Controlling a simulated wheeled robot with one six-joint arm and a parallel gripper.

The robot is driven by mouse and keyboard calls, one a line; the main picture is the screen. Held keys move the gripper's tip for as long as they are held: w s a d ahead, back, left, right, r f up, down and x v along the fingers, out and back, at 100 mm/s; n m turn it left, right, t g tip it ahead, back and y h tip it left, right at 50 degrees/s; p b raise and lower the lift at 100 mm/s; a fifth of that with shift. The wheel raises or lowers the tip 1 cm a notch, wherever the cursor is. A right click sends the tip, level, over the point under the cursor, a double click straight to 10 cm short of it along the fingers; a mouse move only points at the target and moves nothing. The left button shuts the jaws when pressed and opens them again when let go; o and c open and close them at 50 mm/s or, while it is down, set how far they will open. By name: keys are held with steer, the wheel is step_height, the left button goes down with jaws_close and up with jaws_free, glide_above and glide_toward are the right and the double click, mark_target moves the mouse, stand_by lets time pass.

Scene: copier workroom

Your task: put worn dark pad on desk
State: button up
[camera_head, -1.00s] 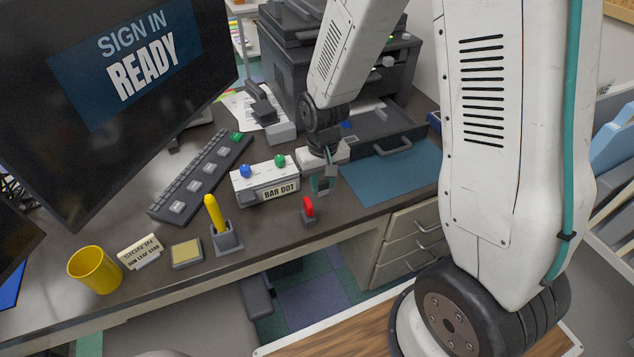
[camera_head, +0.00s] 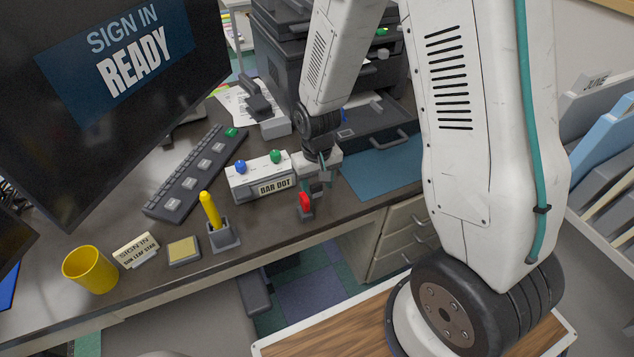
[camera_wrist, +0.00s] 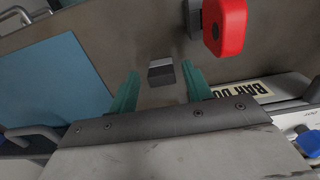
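A small dark block, seemingly the worn dark pad (camera_wrist: 161,71), shows in the wrist view with a lighter grey face. It appears to sit on the brown desk top (camera_wrist: 100,30), between and just beyond my teal fingertips. My gripper (camera_wrist: 160,75) is open, with a gap on both sides of the pad. In the head view my gripper (camera_head: 322,180) is low over the desk (camera_head: 270,222), right of the white "BAR DOT" box (camera_head: 262,178) and just behind the red switch (camera_head: 306,202). The pad is small and partly hidden there.
The red switch also shows close to the pad in the wrist view (camera_wrist: 226,25). A blue mat (camera_head: 375,170) lies to the right, before the printer tray (camera_head: 375,130). The desk's front edge is near.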

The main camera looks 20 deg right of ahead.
mark_target(317, 185)
step_height(317, 185, up, 13)
steer(key=s+d+r, duration=0.1)
steer(key=s+r, duration=0.7)
steer(key=s, duration=0.3)
steer(key=s+d+r+t, duration=0.1)
steer(key=s+d+r, duration=0.1)
steer(key=s+r, duration=0.7)
steer(key=shift+s, duration=1.15)
